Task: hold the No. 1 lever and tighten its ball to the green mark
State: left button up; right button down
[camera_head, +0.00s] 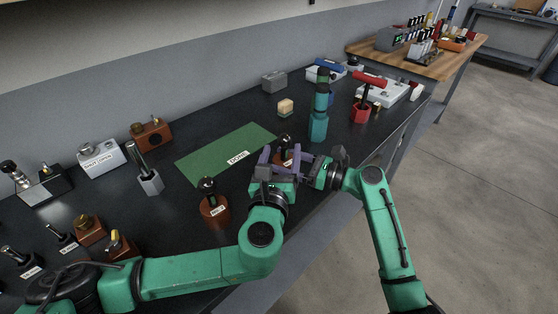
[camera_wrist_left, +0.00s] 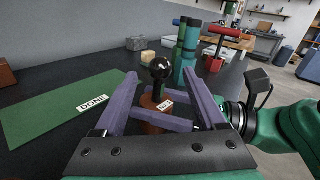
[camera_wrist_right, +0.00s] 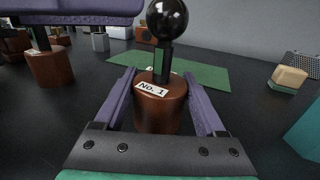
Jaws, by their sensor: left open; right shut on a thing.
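The No. 1 lever, a black ball (camera_wrist_right: 167,18) on a dark rod above a round brown base (camera_wrist_right: 160,105), stands upright near the bench front. A greenish strip (camera_wrist_right: 157,62) shows on the rod below the ball. My right gripper (camera_head: 296,165) is shut on the brown base, one finger on each side. My left gripper (camera_head: 281,157) is open; in the left wrist view its purple fingers stand apart on either side of the lever (camera_wrist_left: 160,70), not touching the ball. Whether a gap shows under the ball is unclear.
A second ball lever on a brown base (camera_head: 213,204) stands to the left. A green mat labelled DONE (camera_head: 215,152) lies behind. Teal cylinders (camera_head: 319,122) stand behind right, with a small wood-topped block (camera_head: 285,107) near them. More fixtures crowd the left end.

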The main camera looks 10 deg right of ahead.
pick_arm(q)
jog(key=v, duration=0.3)
jog(key=shift+s+a, duration=0.2)
jog(key=shift+s, duration=0.15)
jog(key=w+a+r+n+t+y, duration=0.4)
jog(key=w+a+r, duration=0.35)
jog(key=r, duration=0.35)
jog(key=s+d+f+g+y, duration=0.3)
jog(key=s+d+f, duration=0.5)
jog(key=d+f, duration=0.3)
jog(key=w, duration=1.2)
jog(key=shift+w+a, duration=0.2)
jog(key=c, duration=1.1)
grip_shut()
